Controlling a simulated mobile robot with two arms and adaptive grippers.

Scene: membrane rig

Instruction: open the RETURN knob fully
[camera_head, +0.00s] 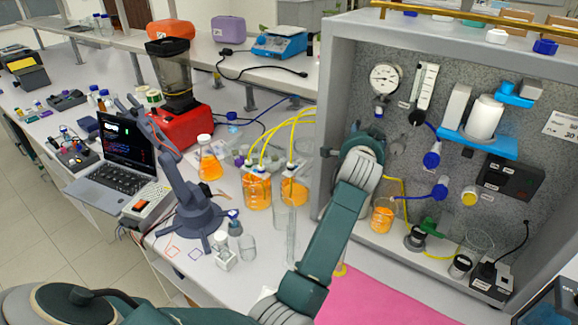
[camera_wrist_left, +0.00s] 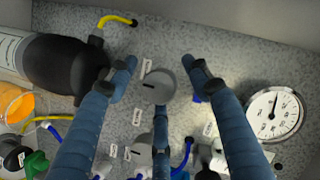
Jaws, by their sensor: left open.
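In the left wrist view, a round grey knob (camera_wrist_left: 158,87) with a short black mark sits on the speckled panel, between the fingertips of my left gripper (camera_wrist_left: 159,72). The fingers are spread and open around it, one on each side and one below. Whether any finger touches it I cannot tell. A second grey knob (camera_wrist_left: 143,153) sits below, partly behind the middle finger. Small white labels lie beside both, too small to read, so which is RETURN is unclear. In the head view my left wrist hides the fingers and the first knob. My right gripper is not in view.
A pressure gauge (camera_wrist_left: 275,115) is right of the fingers; it also shows in the head view (camera_head: 385,78). A black cylinder (camera_wrist_left: 62,65) is at left. The rig's left wall (camera_head: 333,125) stands close to my wrist. Flasks of orange liquid (camera_head: 257,190) stand outside it.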

